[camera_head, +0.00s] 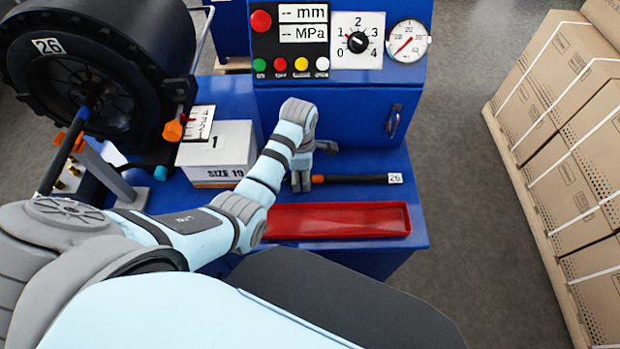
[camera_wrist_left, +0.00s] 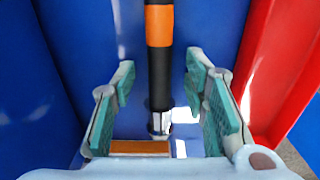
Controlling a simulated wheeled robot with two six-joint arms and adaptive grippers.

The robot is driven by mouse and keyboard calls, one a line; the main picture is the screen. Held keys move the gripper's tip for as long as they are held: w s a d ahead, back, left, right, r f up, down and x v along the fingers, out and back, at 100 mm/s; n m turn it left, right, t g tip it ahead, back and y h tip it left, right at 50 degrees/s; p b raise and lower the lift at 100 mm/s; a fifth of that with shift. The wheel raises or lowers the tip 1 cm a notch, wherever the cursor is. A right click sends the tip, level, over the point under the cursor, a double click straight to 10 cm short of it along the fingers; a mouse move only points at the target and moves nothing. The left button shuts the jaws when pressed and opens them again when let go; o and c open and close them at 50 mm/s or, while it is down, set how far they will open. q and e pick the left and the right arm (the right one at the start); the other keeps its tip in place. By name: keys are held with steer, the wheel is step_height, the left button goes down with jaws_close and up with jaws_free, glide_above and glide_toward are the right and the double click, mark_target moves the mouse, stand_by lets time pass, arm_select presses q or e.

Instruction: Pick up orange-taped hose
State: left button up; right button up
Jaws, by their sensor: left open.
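A short black hose (camera_head: 355,179) with an orange band and a white "26" tag lies on the blue bench, in front of the blue control cabinet. My left gripper (camera_head: 301,184) points down at the hose's left, orange-banded part and hides its left end. In the left wrist view, the hose (camera_wrist_left: 160,75) runs between the open teal-padded fingers (camera_wrist_left: 163,108), with a visible gap on both sides. Its orange band (camera_wrist_left: 159,25) is farther up the hose, and a metal end fitting (camera_wrist_left: 160,122) lies between the fingers. My right gripper is not in view.
A red tray (camera_head: 365,222) lies in front of the hose. The control cabinet (camera_head: 350,112) rises behind. Stacked cartons (camera_head: 560,120) stand at the right.

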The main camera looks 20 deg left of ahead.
arm_select(q)
steer(key=shift+f, duration=0.2)
jaws_close()
